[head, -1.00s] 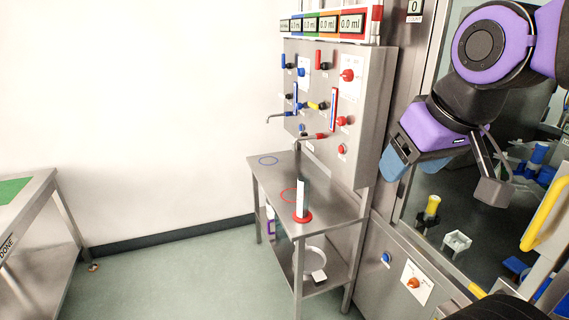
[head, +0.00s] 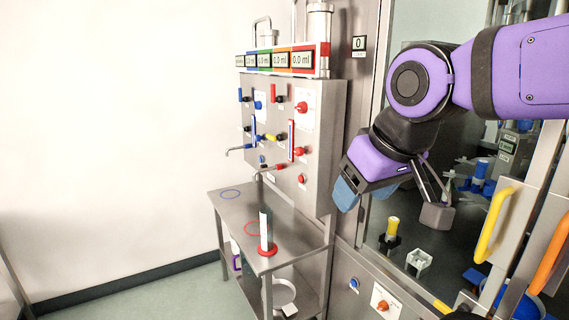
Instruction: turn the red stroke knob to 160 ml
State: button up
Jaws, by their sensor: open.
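A red knob (head: 302,107) on a white dial plate sits at the upper right of the grey wall panel (head: 322,125). It looks like the stroke knob, but its scale is too small to read. A smaller red knob (head: 299,151) and a red button (head: 301,178) are below it. My gripper (head: 391,203) is open and empty, to the right of the panel and lower than the dial. It points downward, in front of the glass cabinet, and is clear of the knob.
Displays reading 0.0 ml (head: 303,59) stand on top of the panel. Red and blue valves and spouts project from its front. Below is a steel table (head: 240,212) with a cylinder on a red base (head: 267,250). Yellow (head: 494,225) and orange handles stand at right.

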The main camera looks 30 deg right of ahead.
aim_at(301, 108)
jog(key=i+j+z, duration=0.3)
jog(key=i+j, duration=0.2)
jog(key=i+j+z, duration=0.3)
jog(key=i+j, duration=0.25)
